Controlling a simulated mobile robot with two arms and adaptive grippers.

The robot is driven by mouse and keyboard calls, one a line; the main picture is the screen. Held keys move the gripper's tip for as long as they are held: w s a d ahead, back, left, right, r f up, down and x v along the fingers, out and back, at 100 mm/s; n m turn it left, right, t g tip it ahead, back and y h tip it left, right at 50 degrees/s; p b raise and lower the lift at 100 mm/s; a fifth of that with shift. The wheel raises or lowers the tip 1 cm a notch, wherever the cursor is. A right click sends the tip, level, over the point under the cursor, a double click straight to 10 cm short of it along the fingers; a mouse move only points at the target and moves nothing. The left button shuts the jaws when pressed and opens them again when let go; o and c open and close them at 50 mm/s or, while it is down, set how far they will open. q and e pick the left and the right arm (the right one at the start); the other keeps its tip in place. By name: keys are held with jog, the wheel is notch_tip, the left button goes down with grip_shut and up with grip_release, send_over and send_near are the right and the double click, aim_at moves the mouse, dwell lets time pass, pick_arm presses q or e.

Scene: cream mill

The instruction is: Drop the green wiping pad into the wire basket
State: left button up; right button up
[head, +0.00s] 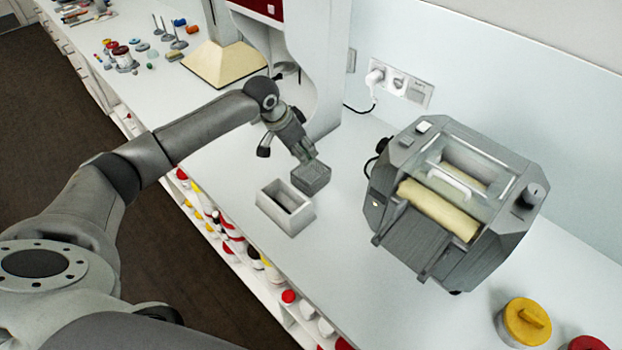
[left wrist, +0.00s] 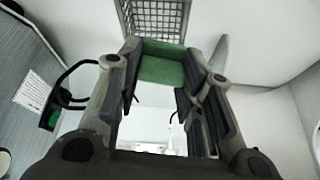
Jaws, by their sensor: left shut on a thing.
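My left gripper (head: 306,155) is just above the wire basket (head: 312,181), a small grey mesh box on the white counter. In the left wrist view the left gripper (left wrist: 165,85) is shut on the green wiping pad (left wrist: 162,68), which sits between its fingers. In that view the basket (left wrist: 157,20) shows as a grey grid at the top edge, beyond the pad. In the head view the pad is mostly hidden by the fingers. I cannot tell whether the pad touches the basket. My right gripper is not in view.
A white open box (head: 287,207) stands directly in front of the basket. A white machine column (head: 318,60) rises behind my gripper. Jars fill shelves below the counter.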

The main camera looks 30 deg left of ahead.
pick_arm(q)
jog(key=o, duration=1)
jog(key=shift+c, duration=0.2)
jog(key=shift+o, duration=0.2)
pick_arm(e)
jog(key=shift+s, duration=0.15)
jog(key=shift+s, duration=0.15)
pick_arm(q)
jog(key=v, duration=1.2)
